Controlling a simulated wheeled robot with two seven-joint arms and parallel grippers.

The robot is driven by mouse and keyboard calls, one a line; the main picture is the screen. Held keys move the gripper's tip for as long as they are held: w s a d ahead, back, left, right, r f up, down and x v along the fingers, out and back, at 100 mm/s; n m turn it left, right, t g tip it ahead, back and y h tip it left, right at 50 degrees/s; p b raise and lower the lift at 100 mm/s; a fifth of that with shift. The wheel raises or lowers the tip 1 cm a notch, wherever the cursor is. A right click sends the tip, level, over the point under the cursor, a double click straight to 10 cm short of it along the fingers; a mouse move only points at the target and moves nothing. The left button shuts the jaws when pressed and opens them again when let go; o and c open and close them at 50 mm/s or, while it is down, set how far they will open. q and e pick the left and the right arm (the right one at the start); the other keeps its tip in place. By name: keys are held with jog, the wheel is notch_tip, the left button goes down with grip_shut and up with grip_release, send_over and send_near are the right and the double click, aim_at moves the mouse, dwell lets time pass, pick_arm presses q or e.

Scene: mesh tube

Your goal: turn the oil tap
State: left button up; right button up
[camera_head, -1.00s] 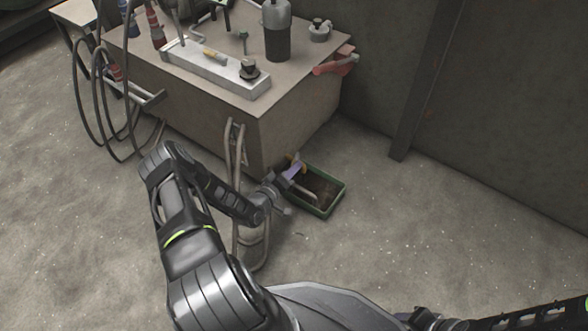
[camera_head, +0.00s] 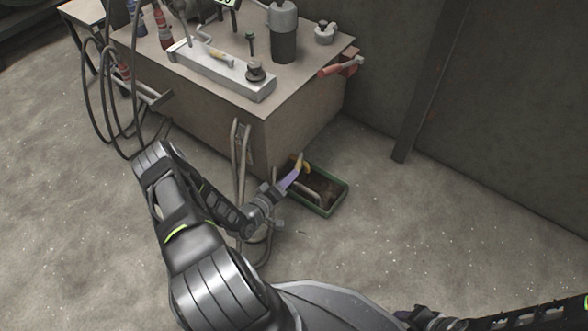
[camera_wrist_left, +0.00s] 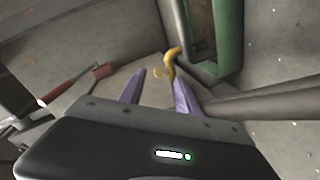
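The oil tap has a yellow handle, which shows in the head view (camera_head: 304,165) low at the cabinet's front corner, just above the green tray. In the left wrist view the yellow tap (camera_wrist_left: 171,66) stands just ahead of the fingertips, close to the right-hand finger; whether they touch is unclear. My left gripper (camera_head: 290,180), with purple fingers, points at the tap. In the wrist view my left gripper (camera_wrist_left: 157,86) is open, its fingers apart with nothing held between them. My right gripper is out of view.
A green-rimmed tray (camera_head: 342,197) sits on the floor below the tap. The cabinet (camera_head: 285,120) carries tools and a dark cylinder (camera_head: 284,38). Hoses (camera_head: 240,150) hang close beside my left arm. Floor to the right is open.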

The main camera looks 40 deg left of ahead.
pick_arm(q)
jog(key=shift+v, duration=0.9)
